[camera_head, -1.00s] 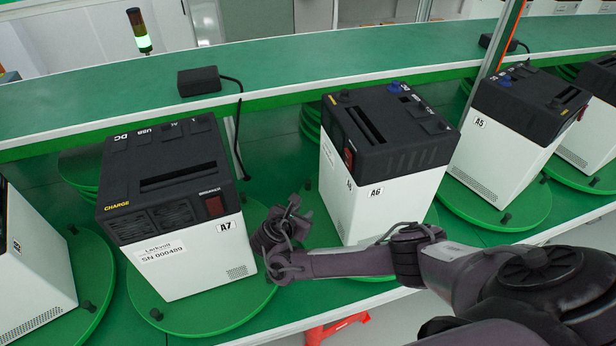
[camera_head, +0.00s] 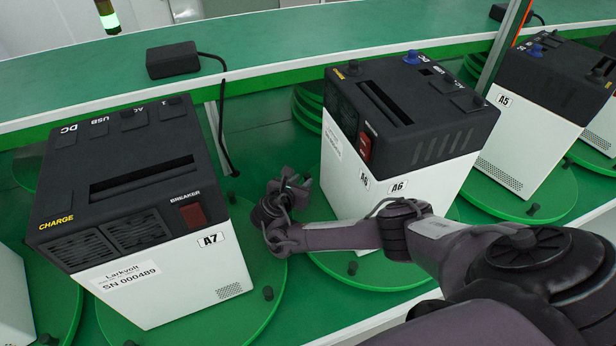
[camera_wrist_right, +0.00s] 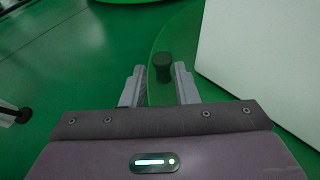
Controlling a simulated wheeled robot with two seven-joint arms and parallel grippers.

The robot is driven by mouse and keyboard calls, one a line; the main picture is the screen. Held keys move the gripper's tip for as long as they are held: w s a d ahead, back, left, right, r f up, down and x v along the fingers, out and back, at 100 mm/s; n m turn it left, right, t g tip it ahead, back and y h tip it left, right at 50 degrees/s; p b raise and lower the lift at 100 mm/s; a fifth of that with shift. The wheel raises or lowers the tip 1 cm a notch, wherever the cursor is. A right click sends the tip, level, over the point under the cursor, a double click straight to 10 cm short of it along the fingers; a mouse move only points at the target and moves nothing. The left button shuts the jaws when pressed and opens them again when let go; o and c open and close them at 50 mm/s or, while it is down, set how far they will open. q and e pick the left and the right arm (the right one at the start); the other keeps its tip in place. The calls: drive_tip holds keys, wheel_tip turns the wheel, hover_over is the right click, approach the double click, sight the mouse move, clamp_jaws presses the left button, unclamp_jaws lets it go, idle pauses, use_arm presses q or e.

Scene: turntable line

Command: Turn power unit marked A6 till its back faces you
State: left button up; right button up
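The power unit marked A6 (camera_head: 425,180) has a black top and white body and stands on a green turntable (camera_head: 330,262). Its corner with the red breaker switch (camera_head: 364,147) points roughly toward me. An A6 tag shows on each side of that corner. The side with the yellow CHARGE lettering faces left, and a side with dark vent slots faces me. My right gripper (camera_head: 283,190) is low at the left of the unit. In the wrist view its fingers (camera_wrist_right: 158,86) are apart, with a dark peg (camera_wrist_right: 162,68) just beyond the gap. My left gripper is out of view.
Unit A7 (camera_head: 150,270) stands close to my right gripper on the left, on its own turntable with dark pegs. Unit A5 (camera_head: 525,140) is at the right. A green shelf (camera_head: 300,50) with a black box (camera_head: 186,60) and hanging cable runs behind.

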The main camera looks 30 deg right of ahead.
sight(306, 179)
drive_tip(key=b+x, duration=0.1)
drive_tip(key=x, duration=0.5)
drive_tip(key=shift+s+d, duration=0.1)
drive_tip(key=shift+s, duration=0.1)
clamp_jaws()
